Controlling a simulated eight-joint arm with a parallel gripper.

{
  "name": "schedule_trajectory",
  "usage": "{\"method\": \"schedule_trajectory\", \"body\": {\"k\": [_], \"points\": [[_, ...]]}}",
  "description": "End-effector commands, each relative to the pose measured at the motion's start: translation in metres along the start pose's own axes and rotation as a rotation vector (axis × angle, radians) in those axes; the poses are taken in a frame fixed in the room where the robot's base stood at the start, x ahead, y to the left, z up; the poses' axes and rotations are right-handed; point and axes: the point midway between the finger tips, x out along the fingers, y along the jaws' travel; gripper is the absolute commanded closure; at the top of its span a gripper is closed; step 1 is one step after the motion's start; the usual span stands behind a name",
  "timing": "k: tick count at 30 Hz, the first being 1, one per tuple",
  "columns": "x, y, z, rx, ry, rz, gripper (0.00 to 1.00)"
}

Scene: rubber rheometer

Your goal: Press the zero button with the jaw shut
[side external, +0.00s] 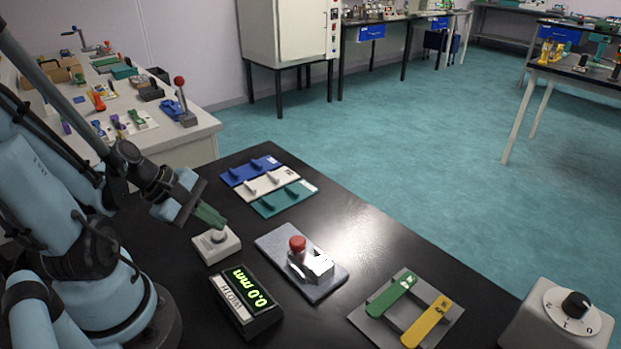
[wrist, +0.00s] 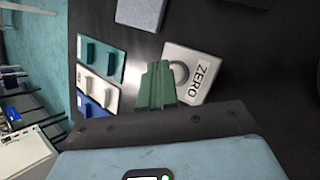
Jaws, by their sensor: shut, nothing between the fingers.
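The zero button is a round grey button on a white box (side external: 217,246) at the near left of the black table. In the wrist view the box (wrist: 207,72) bears the word ZERO, and its round button (wrist: 181,72) is partly hidden by my fingers. My gripper (side external: 213,216), with green fingers, is tilted down just above the button. The fingers (wrist: 157,80) are shut with nothing between them. I cannot tell whether the tips touch the button.
A black display (side external: 246,300) reading 0.0 mm stands close in front of the box. A grey plate (side external: 330,275) with a red-knobbed device (side external: 297,250) lies to the right. Blue, white and teal plates (side external: 268,185) lie behind. Green and yellow levers (side external: 390,297) and a dial box (side external: 560,318) are further right.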

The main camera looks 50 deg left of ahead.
Motion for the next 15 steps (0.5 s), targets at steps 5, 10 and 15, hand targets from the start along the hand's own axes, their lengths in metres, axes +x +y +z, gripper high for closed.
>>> {"method": "schedule_trajectory", "body": {"k": [5, 10, 15], "points": [[-0.0032, 0.0013, 0.002, 0.0, 0.0, 0.0, 1.0], [-0.0032, 0.0015, 0.0019, 0.0, 0.0, 0.0, 1.0], [-0.0051, 0.0028, 0.0027, 0.0, 0.0, 0.001, 1.0]]}}
